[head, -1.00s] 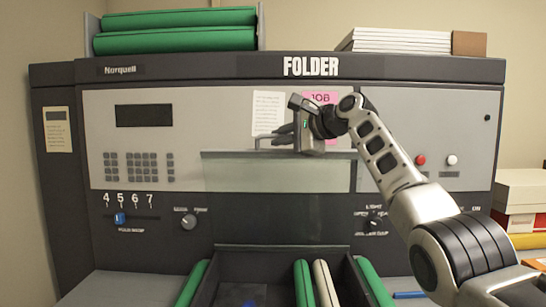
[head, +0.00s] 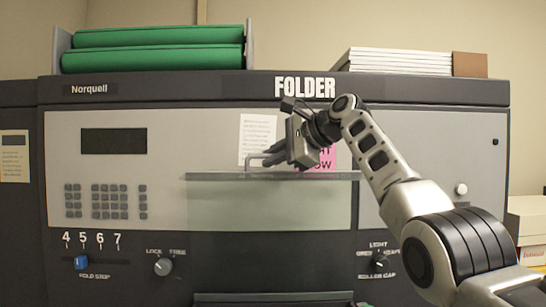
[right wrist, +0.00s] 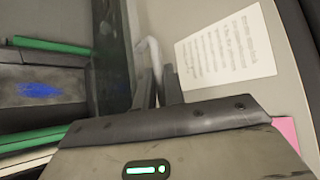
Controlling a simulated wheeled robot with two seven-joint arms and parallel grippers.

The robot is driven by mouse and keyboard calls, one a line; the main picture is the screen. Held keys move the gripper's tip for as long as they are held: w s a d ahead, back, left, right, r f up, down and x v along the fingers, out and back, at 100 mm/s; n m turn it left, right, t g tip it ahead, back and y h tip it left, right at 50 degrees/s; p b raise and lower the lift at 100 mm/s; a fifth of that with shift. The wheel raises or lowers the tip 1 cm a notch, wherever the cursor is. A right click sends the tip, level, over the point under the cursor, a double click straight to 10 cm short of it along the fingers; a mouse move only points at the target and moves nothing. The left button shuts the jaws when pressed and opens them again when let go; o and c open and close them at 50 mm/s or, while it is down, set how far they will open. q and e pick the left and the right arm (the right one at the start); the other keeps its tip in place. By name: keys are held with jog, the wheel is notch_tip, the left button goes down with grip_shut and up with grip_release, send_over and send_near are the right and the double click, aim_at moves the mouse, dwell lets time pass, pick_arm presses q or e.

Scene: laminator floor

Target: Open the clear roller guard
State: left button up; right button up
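The clear roller guard (head: 270,207) is a see-through panel low on the grey front of the FOLDER machine. It hangs below a long grey top bar (head: 325,176) and looks closed. A thin pale handle (head: 250,166) rises at the bar's left part; its bent rod shows in the right wrist view (right wrist: 151,56). My right gripper (head: 264,158) is at the handle, above the bar. In the right wrist view its fingers (right wrist: 159,85) stand close together with the rod between them. The gripper appears shut on the handle. My left gripper is out of view.
A paper notice (head: 257,138) and a pink sign (head: 328,158) are behind the gripper. A keypad (head: 105,200), a blue slider (head: 81,263) and knobs (head: 163,267) lie around the guard. Green rolls (head: 155,55) and a paper stack (head: 400,61) are on top.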

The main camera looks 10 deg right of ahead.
aim_at(294, 176)
jog(key=o, duration=0.4)
jog(key=shift+f, duration=0.3)
